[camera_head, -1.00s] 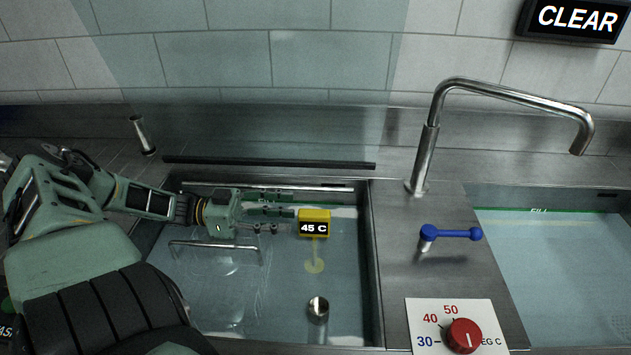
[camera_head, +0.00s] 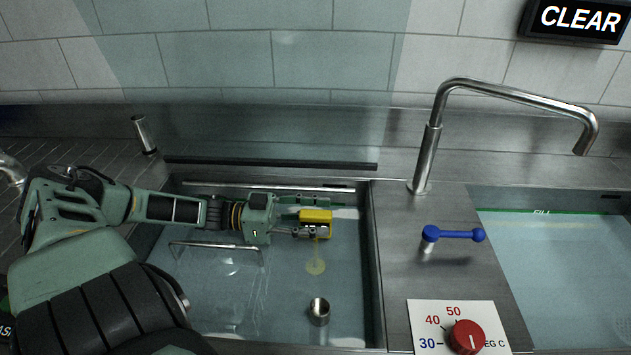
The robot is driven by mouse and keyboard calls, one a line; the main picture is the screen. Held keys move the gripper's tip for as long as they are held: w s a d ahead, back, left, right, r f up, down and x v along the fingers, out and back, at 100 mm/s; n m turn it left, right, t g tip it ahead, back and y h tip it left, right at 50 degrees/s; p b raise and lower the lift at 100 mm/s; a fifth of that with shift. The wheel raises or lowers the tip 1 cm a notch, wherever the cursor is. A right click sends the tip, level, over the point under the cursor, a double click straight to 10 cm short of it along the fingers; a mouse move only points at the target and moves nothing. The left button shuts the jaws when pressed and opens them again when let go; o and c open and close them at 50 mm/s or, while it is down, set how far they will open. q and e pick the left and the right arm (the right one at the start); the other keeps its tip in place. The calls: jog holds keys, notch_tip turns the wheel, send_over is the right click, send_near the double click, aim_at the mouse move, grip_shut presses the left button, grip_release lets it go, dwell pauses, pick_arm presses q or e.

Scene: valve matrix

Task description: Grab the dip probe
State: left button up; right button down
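The dip probe (camera_head: 317,215) is a yellow box in the left basin, with a thin stem running down to a round yellow foot under the water. My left gripper (camera_head: 303,217) has come in from the left, and its fingers lie on either side of the box, one behind and one in front. The front finger covers the box's display. The gap between the fingers looks as wide as before, so the gripper appears open around the box; whether either finger touches it is hard to tell. My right gripper is out of view.
A metal bar handle (camera_head: 215,246) and an upright metal tube (camera_head: 319,312) stand in the left basin. To the right are a tall faucet (camera_head: 428,160), a blue lever (camera_head: 455,235), a red dial (camera_head: 466,337) and a second water-filled basin (camera_head: 560,270).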

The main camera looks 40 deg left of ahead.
pick_arm(q)
grip_shut()
jog(key=shift+r, duration=0.1)
